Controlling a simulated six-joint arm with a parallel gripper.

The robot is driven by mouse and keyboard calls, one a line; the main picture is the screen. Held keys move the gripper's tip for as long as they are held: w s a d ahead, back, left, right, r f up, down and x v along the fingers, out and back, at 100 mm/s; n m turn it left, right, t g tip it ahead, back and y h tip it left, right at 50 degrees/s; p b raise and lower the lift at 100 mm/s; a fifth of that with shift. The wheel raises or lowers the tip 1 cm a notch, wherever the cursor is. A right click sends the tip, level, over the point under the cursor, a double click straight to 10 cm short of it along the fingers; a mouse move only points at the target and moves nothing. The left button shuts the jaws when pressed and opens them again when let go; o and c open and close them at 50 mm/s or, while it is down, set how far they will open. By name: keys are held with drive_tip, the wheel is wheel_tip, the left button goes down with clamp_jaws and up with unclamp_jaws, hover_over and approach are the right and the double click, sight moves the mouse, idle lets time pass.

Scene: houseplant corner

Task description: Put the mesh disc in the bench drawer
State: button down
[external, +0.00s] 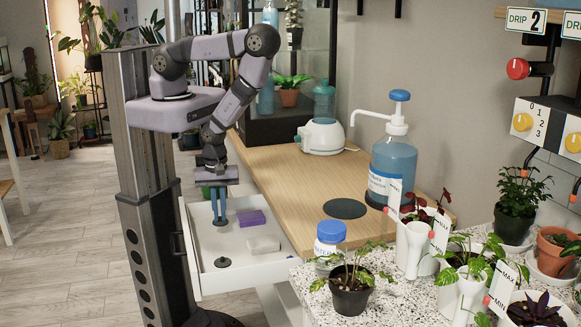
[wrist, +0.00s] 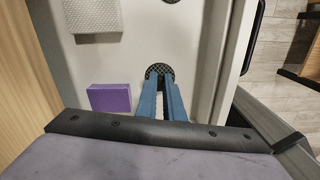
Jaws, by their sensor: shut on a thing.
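The mesh disc (wrist: 158,70) is a small dark round piece with a perforated face, between the tips of my gripper's blue fingers (wrist: 161,88). In the external view my gripper (external: 219,222) points down inside the open white bench drawer (external: 194,262), shut on the disc. Only a dark sliver of the disc (external: 221,223) shows there, low over the drawer floor. I cannot tell whether it touches the floor. The drawer's white floor also shows in the wrist view (wrist: 125,62).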

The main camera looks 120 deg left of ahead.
sight(220, 217)
drive_tip(key=shift+f+p, duration=0.4)
drive_tip(key=shift+p, duration=0.05)
drive_tip(key=shift+f+p, duration=0.3)
drive_tip(key=shift+f, duration=1.8)
drive_tip(key=shift+f, duration=0.1)
drive_tip(key=c, duration=1.9)
unclamp_jaws()
drive_tip(key=shift+r, duration=0.65)
wheel_tip(220, 217, up, 9)
drive_tip(key=p, duration=0.3)
drive_tip(key=shift+f+p, duration=0.2)
drive_tip(key=shift+p, duration=0.1)
drive_tip(key=shift+r+p, duration=1.15)
drive_tip(key=shift+p, duration=0.05)
